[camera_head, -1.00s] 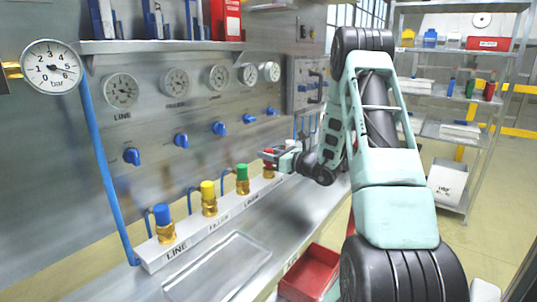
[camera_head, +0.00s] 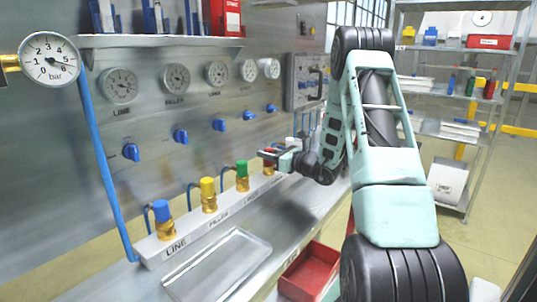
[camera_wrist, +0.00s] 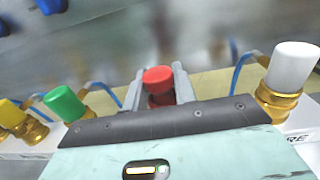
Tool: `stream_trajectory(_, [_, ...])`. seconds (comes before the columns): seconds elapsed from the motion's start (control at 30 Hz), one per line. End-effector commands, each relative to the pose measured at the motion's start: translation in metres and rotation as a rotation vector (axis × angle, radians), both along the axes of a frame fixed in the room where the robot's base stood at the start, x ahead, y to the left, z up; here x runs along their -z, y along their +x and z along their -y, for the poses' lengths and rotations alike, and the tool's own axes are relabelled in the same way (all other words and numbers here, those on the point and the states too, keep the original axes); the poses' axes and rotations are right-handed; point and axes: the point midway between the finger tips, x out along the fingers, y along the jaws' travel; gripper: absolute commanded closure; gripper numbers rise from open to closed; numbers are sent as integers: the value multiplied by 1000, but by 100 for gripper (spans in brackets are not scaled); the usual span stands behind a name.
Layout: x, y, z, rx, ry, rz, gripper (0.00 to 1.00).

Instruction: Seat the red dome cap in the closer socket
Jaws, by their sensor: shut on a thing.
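The red dome cap (camera_wrist: 158,78) stands upright between the two fingers of my gripper (camera_wrist: 159,88) in the wrist view. The gripper is shut on it. In the head view the red cap (camera_head: 268,154) and my gripper (camera_head: 272,153) are at the far part of the socket row, just past the green cap. Brass of a socket (camera_head: 268,170) shows right below the red cap, in the place between the green and white caps. Whether the cap touches this socket or sits fully down on it, I cannot tell; the gripper body hides the lower part in the wrist view.
On the same white rail (camera_head: 200,232) stand a blue cap (camera_head: 161,211), a yellow cap (camera_head: 207,187) and a green cap (camera_head: 242,171) on brass sockets. A white cap (camera_wrist: 294,62) stands right of my gripper. A clear tray (camera_head: 218,262) and red bin (camera_head: 309,271) lie in front.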

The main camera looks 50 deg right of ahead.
Motion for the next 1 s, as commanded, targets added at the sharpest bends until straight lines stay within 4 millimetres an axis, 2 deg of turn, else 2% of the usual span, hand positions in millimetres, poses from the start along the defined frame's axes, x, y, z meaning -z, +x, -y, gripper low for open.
stream_trajectory(0.57, [9,0,0,0,0,0,94])
stream_trajectory(0.6, [9,0,0,0,0,0,67])
stream_trajectory(0.67, [8,0,0,0,0,0,51])
stream_trajectory(0.7, [8,0,0,0,0,0,48])
stream_trajectory(1.0, [9,-2,1,1,0,0,48])
